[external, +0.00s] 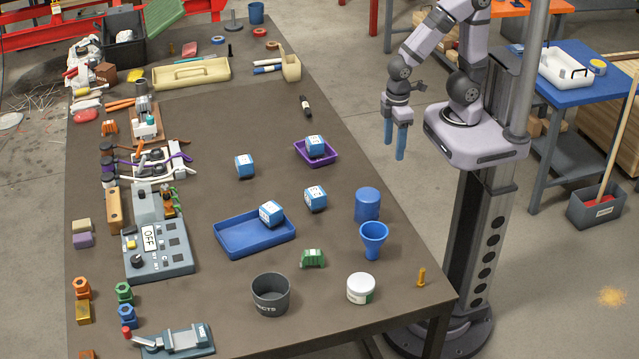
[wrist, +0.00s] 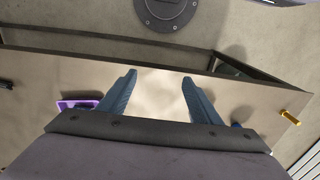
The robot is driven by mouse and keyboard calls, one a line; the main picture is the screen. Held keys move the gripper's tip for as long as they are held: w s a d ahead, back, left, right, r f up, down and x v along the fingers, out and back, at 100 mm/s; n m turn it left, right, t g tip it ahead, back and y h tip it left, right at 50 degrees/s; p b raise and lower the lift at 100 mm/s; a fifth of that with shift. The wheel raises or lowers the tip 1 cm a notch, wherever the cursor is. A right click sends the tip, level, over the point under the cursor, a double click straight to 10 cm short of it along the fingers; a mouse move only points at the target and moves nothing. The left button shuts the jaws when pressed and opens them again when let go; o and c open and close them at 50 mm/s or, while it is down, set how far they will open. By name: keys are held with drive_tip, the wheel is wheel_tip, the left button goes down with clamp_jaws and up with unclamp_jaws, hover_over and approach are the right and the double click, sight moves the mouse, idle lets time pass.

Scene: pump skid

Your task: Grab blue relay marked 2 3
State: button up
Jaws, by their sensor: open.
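Several blue relays with white labelled faces are on the table in the external view. One relay (external: 245,166) stands alone near the middle, and another relay (external: 315,199) stands to its lower right. A third relay (external: 316,146) is in the small purple tray (external: 331,160). One more relay (external: 271,213) is in the blue tray (external: 231,245). The markings are too small to read, so I cannot tell which is 2 3. My gripper (external: 396,148) is open and empty, fingers down, beyond the table's right edge and apart from every relay. The fingers also show in the wrist view (wrist: 158,82).
A blue cylinder (external: 367,205), blue funnel (external: 373,241), white jar (external: 361,288), grey bin (external: 271,294) and green part (external: 313,258) stand near the front right. Panels and fittings line the left edge. The table middle above the lone relay is mostly clear.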

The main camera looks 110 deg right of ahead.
drive_tip(key=shift+o, duration=0.5)
drive_tip(key=t, duration=0.6)
approach(323, 191)
drive_tip(key=s+d+f, duration=0.5)
drive_tip(key=w+a+f+t+b, duration=0.1)
drive_tip(key=w+t, duration=0.1)
drive_tip(key=w, duration=0.1)
drive_tip(key=w+a+f+t+y+b, duration=0.1)
drive_tip(key=w+t, duration=0.1)
drive_tip(key=w, duration=0.1)
drive_tip(key=w+a+f+n+t+b, duration=0.1)
drive_tip(key=w+a+t, duration=0.1)
drive_tip(key=w+t, duration=0.1)
drive_tip(key=shift+f+y, duration=0.3)
drive_tip(key=shift+f, duration=0.05)
drive_tip(key=shift+f+b, duration=0.35)
drive_tip(key=shift+b, duration=0.1)
drive_tip(key=shift+t, duration=0.3)
